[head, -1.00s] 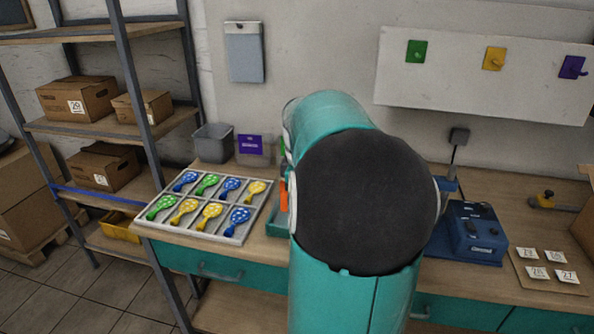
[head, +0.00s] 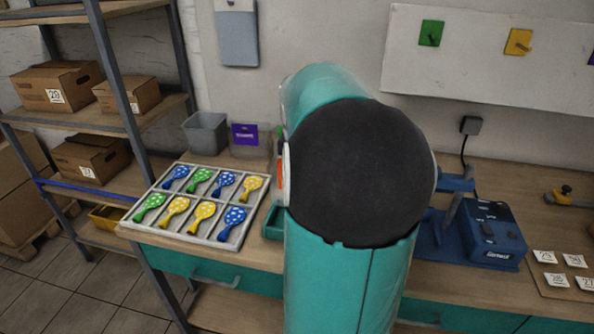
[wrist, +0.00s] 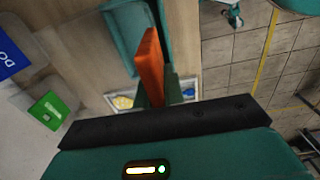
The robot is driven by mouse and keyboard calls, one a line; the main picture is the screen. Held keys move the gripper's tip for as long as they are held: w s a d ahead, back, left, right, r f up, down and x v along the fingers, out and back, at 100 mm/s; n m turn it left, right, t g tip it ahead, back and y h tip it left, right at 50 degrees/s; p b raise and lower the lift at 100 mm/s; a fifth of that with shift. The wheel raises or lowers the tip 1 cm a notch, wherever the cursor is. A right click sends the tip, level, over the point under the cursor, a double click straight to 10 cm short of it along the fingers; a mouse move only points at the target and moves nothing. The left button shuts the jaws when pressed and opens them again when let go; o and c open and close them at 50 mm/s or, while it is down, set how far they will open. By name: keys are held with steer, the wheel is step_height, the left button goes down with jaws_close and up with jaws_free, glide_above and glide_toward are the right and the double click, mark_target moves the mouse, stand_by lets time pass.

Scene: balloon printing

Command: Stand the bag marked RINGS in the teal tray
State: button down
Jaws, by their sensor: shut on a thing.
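My gripper (wrist: 155,84) is shut on a flat orange thing (wrist: 151,58), seen nearly edge-on in the wrist view. No lettering shows on it, so I cannot tell whether it is the RINGS bag. A sliver of it shows left of my arm in the head view (head: 281,174). The teal tray (wrist: 118,30) lies beyond it in the wrist view, and the orange thing overlaps its edge there. I cannot tell whether they touch. In the head view my arm hides my gripper and most of the teal tray (head: 271,226).
A white sectioned tray (head: 186,229) of dotted balloons fills the bench's left end. Behind it stand a grey bin (head: 206,132) and a clear bin with a purple label (head: 244,134). A blue machine (head: 487,240) stands right of my arm. A green label (wrist: 49,109) shows in the wrist view.

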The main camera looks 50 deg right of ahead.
steer(key=shift+w+d+f, duration=0.15)
steer(key=shift+w+f, duration=0.1)
steer(key=shift+f, duration=0.2)
steer(key=shift+s+a+f, duration=0.2)
steer(key=shift+a+f, duration=0.05)
steer(key=shift+w+f, duration=0.15)
steer(key=shift+f, duration=0.6)
steer(key=shift+s+f, duration=0.2)
steer(key=shift+f, duration=0.45)
steer(key=shift+w+f, duration=0.15)
steer(key=shift+f, duration=3.1)
